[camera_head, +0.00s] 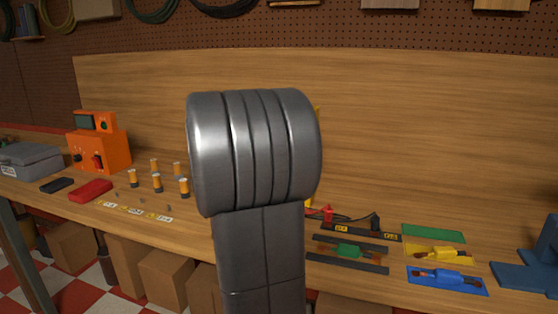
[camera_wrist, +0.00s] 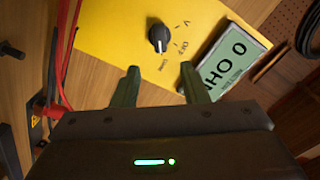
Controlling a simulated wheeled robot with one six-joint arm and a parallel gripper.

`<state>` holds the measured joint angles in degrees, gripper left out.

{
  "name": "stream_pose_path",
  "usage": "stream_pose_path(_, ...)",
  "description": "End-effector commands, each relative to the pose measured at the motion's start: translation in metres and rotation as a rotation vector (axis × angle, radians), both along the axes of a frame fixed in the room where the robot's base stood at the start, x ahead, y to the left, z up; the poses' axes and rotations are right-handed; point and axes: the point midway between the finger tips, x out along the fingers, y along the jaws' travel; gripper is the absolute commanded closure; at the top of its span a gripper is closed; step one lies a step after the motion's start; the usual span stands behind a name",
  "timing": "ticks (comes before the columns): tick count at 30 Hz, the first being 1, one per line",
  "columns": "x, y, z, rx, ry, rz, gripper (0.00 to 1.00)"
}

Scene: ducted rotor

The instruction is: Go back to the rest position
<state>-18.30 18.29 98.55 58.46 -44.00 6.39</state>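My gripper (camera_wrist: 160,80) shows in the wrist view with its two dark green fingers spread apart and nothing between them. It faces a yellow meter (camera_wrist: 115,35) with a black selector knob (camera_wrist: 159,37) beyond the fingertips. The knob sits among the marks V, OFF and OHM; its exact setting is hard to read. The meter's display (camera_wrist: 232,58) reads 0 OHM. In the head view my grey arm stands upright in the middle and hides my gripper and nearly all of the meter.
The wooden bench holds an orange device (camera_head: 100,145), several orange-and-black cylinders (camera_head: 157,183), and a red case (camera_head: 91,191) at left. Right of my arm are red and black leads (camera_head: 345,217), a green mat (camera_head: 433,233), a blue mat (camera_head: 446,281) and a blue stand (camera_head: 532,262).

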Motion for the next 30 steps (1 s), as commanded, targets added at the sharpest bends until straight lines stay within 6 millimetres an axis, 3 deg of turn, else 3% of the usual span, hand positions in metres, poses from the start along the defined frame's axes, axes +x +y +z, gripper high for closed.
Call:
stream_pose_path(6, 0.042, -0.015, 0.0, 0.0, 0.0, -0.002, 0.6)
stream_pose_path(13, 0.072, -0.024, 0.0, 0.0, 0.0, -0.001, 0.6)
stream_pose_path(19, 0.082, -0.027, 0.0, -0.001, 0.0, 0.0, 0.6)
stream_pose_path(30, 0.081, -0.027, 0.0, -0.003, 0.0, 0.001, 0.6)
